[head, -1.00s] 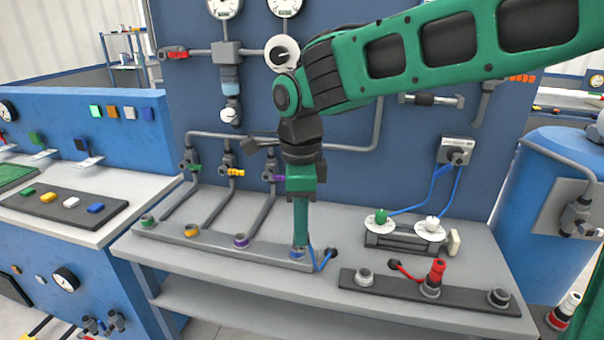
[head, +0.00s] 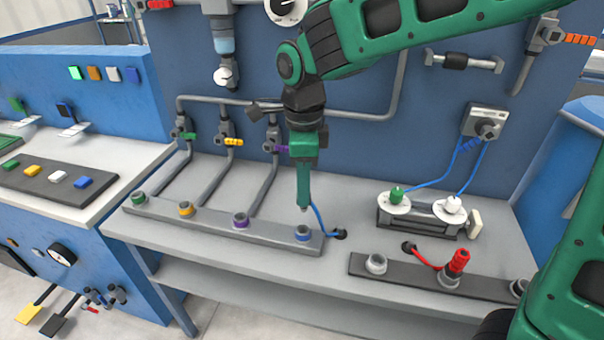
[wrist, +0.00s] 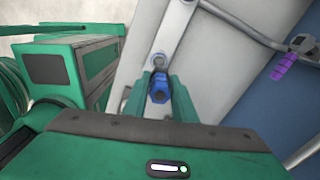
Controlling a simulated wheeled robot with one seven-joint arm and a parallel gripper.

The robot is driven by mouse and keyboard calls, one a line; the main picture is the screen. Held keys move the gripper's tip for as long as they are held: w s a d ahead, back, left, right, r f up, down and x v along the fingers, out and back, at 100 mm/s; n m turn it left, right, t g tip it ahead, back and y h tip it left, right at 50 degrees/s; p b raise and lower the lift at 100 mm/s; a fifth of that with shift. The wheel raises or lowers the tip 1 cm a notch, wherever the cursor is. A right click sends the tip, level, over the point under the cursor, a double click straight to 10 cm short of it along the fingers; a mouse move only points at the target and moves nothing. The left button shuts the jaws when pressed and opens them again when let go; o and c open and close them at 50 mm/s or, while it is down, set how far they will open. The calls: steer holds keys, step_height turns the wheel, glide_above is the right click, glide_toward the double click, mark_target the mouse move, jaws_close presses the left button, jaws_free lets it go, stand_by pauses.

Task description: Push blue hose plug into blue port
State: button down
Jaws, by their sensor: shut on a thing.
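My gripper (head: 304,205) points down, shut on the blue hose plug, with its tips a little above the blue port. In the wrist view the blue hose plug (wrist: 160,88) sits between the two green fingers. In the head view the fingers hide most of the plug. The blue port (head: 303,233) has a blue ring and is at the right end of the long grey bar (head: 270,233). A gap shows between fingertips and port. The blue hose (head: 319,219) runs from the gripper to a dark hole in the bench.
Green (head: 138,198), yellow (head: 186,209) and purple (head: 240,220) ports stand left along the same bar. A dark strip (head: 410,280) with a red plug (head: 458,262) lies to the right. Pipes and valves rise behind. The bench front is clear.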

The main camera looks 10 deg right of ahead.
steer(key=shift+f, duration=2.7)
steer(key=shift+s+a, duration=0.1)
steer(key=shift+f, duration=1.5)
steer(key=c, duration=1.4)
jaws_free()
steer(key=shift+r, duration=0.1)
